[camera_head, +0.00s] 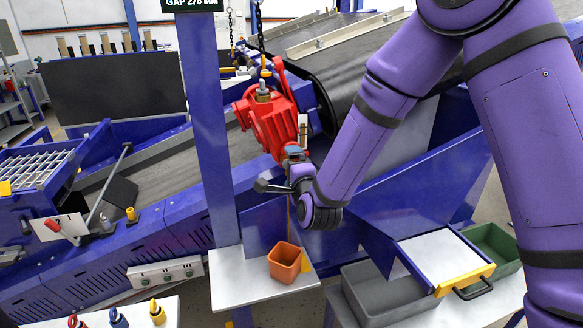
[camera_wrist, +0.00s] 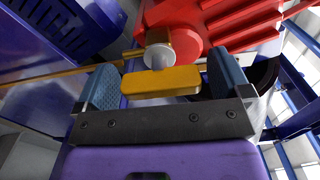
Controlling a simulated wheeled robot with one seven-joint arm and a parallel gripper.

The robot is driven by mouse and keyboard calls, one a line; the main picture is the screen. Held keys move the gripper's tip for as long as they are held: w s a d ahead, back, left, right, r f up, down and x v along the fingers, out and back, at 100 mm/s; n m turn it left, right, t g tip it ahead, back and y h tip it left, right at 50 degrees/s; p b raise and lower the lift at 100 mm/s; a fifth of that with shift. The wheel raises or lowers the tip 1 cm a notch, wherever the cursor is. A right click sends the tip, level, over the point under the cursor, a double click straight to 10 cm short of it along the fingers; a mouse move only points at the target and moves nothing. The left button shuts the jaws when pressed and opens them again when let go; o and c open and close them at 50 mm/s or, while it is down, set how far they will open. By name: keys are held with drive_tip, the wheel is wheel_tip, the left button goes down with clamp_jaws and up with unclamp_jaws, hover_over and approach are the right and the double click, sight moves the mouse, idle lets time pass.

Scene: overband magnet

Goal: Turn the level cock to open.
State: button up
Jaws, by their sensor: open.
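The level cock shows in the wrist view as a yellow bar handle (camera_wrist: 160,83) with a pale round hub (camera_wrist: 158,56) in front of a brass body (camera_wrist: 185,45). It is on the red gearbox housing (camera_wrist: 225,22), which also hangs at the centre of the head view (camera_head: 272,122). My gripper (camera_wrist: 163,66) is open. Its two blue-grey fingers stand on either side of the handle, which lies crosswise between them with small gaps at both ends. In the head view my gripper (camera_head: 295,153) is at the housing's lower right, and I cannot make out the handle there.
A blue post (camera_head: 208,130) stands left of the housing. Below my gripper, an orange bin (camera_head: 285,262) sits on a white shelf (camera_head: 235,287). A grey tray (camera_head: 375,300) and a yellow-edged drawer (camera_head: 465,280) are at lower right. A thin brass pipe (camera_wrist: 60,77) runs left in the wrist view.

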drive_tip(key=v, duration=1)
drive_tip(key=shift+w, duration=0.1)
drive_tip(key=s+d+r+n+g+h, duration=0.1)
drive_tip(key=s+d+r+n+g, duration=0.15)
drive_tip(key=d+r+n, duration=0.3)
drive_tip(key=s+d+r+n+g+h, duration=0.1)
drive_tip(key=d+r+n+g, duration=0.3)
drive_tip(key=d+r, duration=0.25)
drive_tip(key=s+d+r+n+g+h, duration=0.1)
drive_tip(key=s+d+r+n+g, duration=0.1)
drive_tip(key=s+d, duration=0.5)
drive_tip(key=s+d+r+n+g+h, duration=0.2)
drive_tip(key=s+d, duration=0.5)
drive_tip(key=s, duration=0.8)
drive_tip(key=shift+r+n+g, duration=0.75)
drive_tip(key=shift+r+g, duration=0.1)
drive_tip(key=shift+r, duration=0.05)
